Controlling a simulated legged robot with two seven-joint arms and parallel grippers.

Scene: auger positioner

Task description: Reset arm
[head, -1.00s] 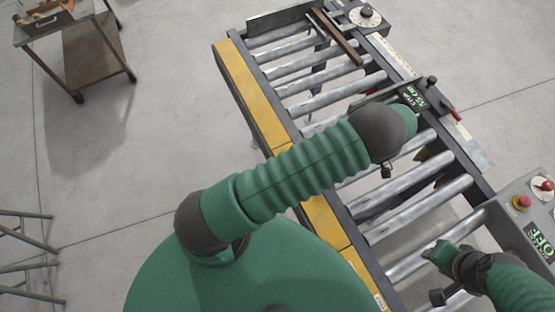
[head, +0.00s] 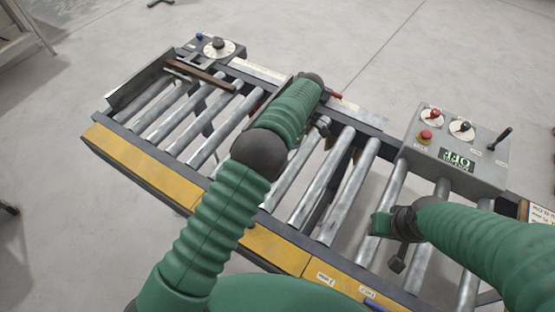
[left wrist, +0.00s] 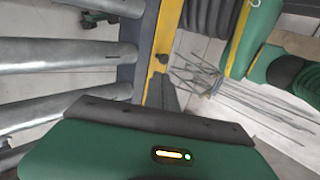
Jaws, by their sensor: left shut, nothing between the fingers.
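My left arm (head: 215,220) reaches up over the roller conveyor (head: 240,150), its wrist bent above the far rail. The left gripper is mostly hidden in the head view. In the left wrist view its dark fingers (left wrist: 164,90) are shut and empty, above the yellow-edged conveyor side. My right gripper (head: 380,224) hangs over the rollers at the right of the head view. Its fingertips are too unclear to tell open from shut.
A brown bar (head: 200,75) lies across the rollers near a round dial (head: 217,47). A red handle (head: 334,95) is beside my left wrist. Open floor lies beyond.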

